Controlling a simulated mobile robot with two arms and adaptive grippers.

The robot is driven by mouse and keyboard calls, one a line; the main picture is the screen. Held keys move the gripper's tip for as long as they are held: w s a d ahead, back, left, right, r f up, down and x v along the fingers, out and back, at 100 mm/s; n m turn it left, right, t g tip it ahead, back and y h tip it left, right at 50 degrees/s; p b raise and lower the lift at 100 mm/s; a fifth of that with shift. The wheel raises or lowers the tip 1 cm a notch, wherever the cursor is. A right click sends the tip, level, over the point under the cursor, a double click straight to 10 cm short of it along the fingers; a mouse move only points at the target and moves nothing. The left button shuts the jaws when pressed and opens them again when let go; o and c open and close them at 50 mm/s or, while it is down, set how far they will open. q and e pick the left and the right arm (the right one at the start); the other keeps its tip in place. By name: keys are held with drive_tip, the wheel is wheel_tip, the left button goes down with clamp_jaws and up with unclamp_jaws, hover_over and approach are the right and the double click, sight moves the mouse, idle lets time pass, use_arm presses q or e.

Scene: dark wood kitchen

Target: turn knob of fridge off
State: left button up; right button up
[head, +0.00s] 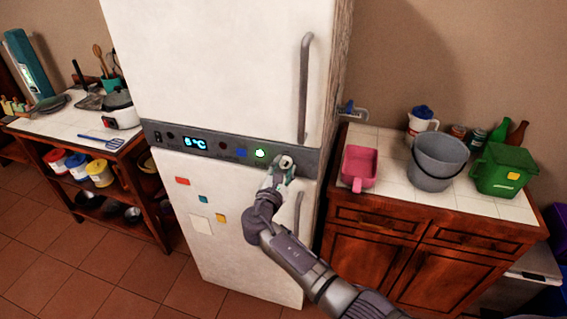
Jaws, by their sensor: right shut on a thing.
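The white fridge (220,75) stands upright in the middle of the head view. The round pale knob (286,161) is at the panel's right end. My right gripper (284,168) is at the panel, shut on the knob, and its fingers partly cover it. The knob's exact angle is hard to tell. My left gripper is not in view.
A long upper door handle (304,90) is above my right gripper, and a lower handle (297,215) is close to my right forearm. A wooden cabinet (395,235) with a grey bucket (437,163) stands at right. A table (75,127) stands at left.

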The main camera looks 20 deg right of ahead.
drive_tip(key=n+p, duration=0.1)
drive_tip(key=n, duration=0.2)
drive_tip(key=shift+r+n+p, duration=0.2)
drive_tip(key=shift+n+p, duration=0.1)
drive_tip(key=shift+p, duration=0.1)
drive_tip(key=shift+f+n+p, duration=0.1)
drive_tip(key=shift+n+p, duration=0.45)
drive_tip(key=shift+n, duration=0.95)
drive_tip(key=shift+f, duration=0.1)
drive_tip(key=o, duration=1.1)
drive_tip(key=shift+o, duration=0.2)
drive_tip(key=shift+s+a, duration=0.1)
drive_tip(key=v, duration=1.1)
drive_tip(key=shift+s+a, duration=0.25)
